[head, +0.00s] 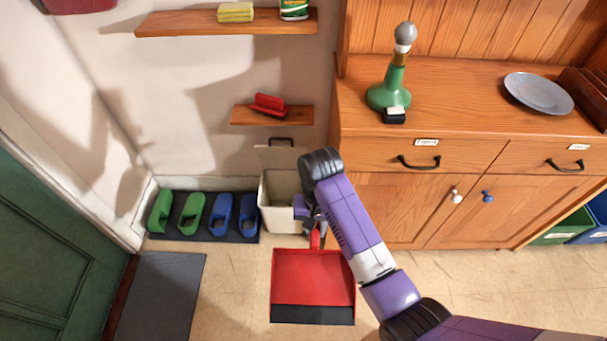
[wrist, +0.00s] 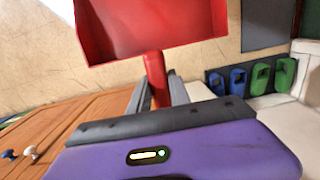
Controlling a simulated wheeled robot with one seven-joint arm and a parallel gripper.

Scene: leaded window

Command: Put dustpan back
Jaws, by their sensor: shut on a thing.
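The red dustpan (head: 313,277) with a dark front lip hangs from my gripper (head: 317,228) in the head view, its pan above or near the floor; I cannot tell the exact height. In the wrist view the dustpan (wrist: 150,28) shows its red pan at the top, and its handle (wrist: 156,75) runs down between the two fingers of my gripper (wrist: 157,88), which are shut on it. A red brush (head: 269,104) lies on the small lower wooden shelf (head: 240,115) on the wall.
An open cream bin (head: 275,212) stands against the wall behind my gripper. Green and blue slippers (head: 221,212) sit on a dark mat left of it. A wooden cabinet (head: 370,205) is at right, with a green bottle (head: 391,90) on top. A grey doormat (head: 160,295) lies by the green door (head: 50,255).

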